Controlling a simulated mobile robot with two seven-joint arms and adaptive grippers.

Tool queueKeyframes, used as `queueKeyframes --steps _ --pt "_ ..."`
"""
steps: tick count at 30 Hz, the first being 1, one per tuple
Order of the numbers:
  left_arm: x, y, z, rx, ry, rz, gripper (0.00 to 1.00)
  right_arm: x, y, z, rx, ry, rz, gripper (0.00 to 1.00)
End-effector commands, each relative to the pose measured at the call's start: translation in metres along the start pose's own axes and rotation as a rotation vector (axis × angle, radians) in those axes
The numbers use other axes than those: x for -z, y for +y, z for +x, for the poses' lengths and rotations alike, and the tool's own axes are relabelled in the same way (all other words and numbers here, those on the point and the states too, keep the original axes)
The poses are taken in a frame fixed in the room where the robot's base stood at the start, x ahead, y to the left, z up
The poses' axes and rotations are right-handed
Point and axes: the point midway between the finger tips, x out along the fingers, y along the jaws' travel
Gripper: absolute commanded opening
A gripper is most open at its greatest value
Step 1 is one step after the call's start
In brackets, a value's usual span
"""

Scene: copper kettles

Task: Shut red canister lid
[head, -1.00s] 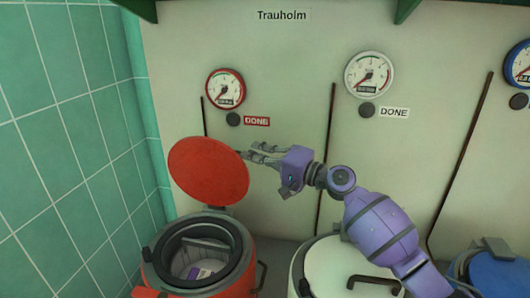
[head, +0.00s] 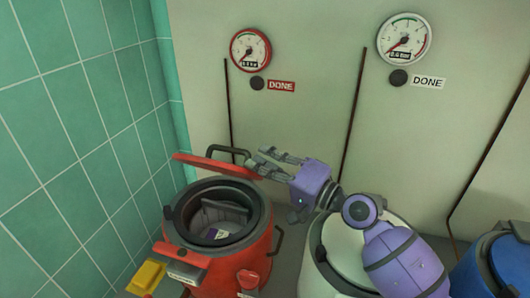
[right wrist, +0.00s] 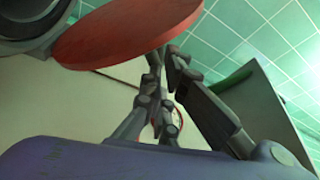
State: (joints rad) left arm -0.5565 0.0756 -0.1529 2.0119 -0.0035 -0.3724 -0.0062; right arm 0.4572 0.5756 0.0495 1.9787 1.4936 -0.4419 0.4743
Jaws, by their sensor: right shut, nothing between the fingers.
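The red canister (head: 235,270) stands at the lower middle of the head view, with a dark open rim (head: 175,228) and a small purple-and-white item visible inside. Its red lid (head: 205,163) is part-way down, seen nearly edge-on above the back of the opening, with a dark handle (head: 228,150) on top. My right gripper (head: 262,163) is shut and empty at the lid's right end; whether it touches is unclear. In the right wrist view, the lid (right wrist: 125,35) is above the fingers (right wrist: 165,62). My left gripper is not in view.
A white canister (head: 318,255) stands right of the red one, partly behind my right arm. A blue canister (head: 500,265) is farther right. A green tiled wall (head: 80,140) closes the left side. Gauges (head: 250,50) are on the back wall.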

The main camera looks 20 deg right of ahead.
Motion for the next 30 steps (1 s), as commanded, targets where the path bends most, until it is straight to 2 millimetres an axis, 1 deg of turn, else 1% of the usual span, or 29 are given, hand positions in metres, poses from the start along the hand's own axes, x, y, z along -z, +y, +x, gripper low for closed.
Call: queueKeyframes --steps 5,16,19,23,30 --pt "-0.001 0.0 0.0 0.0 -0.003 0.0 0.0 -0.003 0.001 -0.001 0.0 0.0 -0.001 0.0" --pt "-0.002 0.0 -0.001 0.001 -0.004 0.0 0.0 -0.003 0.001 -0.001 0.0 0.0 -0.001 0.0" --pt "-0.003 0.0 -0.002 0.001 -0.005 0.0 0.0 -0.003 0.002 -0.005 -0.001 0.001 -0.001 0.0" --pt "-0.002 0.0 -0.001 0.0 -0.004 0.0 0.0 -0.003 0.003 -0.021 -0.003 0.001 0.0 0.0" --pt "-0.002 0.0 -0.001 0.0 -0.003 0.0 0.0 -0.003 0.002 -0.073 -0.003 0.003 0.002 0.0"
